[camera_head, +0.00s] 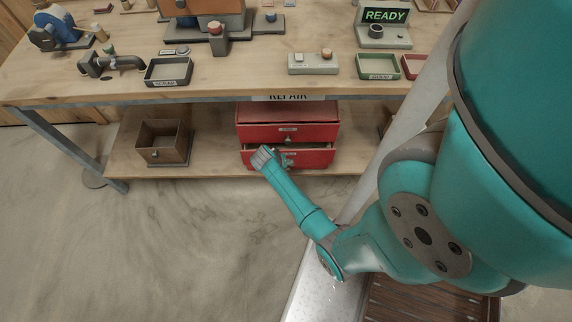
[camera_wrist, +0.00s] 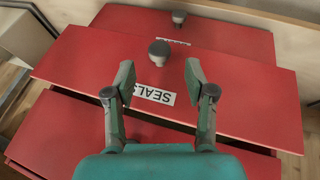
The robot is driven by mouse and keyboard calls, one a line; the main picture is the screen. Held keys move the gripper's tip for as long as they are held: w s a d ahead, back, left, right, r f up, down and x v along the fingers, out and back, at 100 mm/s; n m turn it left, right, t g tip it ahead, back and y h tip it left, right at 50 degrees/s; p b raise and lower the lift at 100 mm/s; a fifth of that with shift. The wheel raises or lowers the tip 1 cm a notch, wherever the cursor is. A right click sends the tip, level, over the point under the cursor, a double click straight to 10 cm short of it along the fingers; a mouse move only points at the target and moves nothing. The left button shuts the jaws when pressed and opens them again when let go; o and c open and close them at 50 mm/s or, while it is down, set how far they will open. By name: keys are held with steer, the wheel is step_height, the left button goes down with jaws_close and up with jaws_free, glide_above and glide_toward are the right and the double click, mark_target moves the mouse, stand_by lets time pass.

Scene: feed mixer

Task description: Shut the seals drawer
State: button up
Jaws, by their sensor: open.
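The seals drawer (camera_wrist: 250,100) has a red front with a white SEALS label (camera_wrist: 153,94) and a dark knob (camera_wrist: 158,53) in the wrist view. In the head view, the red cabinet (camera_head: 287,112) stands on the lower shelf. Its lower drawer (camera_head: 318,157) is out a little, with a pale strip of its inside showing; its label is too small to read. My gripper (camera_wrist: 160,82) is open and empty, its two fingers apart over the seals front, one on each side of the label. The knob shows between and just beyond the fingertips. Contact cannot be told.
Another red drawer front (camera_wrist: 215,38) with its own knob lies beyond the seals front. A brown open box (camera_head: 163,142) stands left on the lower shelf (camera_head: 210,160). The workbench top (camera_head: 250,72) overhangs the cabinet. A metal leg (camera_head: 90,150) stands far left. The floor in front is clear.

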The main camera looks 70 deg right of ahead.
steer(key=shift+x, duration=2.35)
steer(key=shift+c, duration=0.3)
jaws_close()
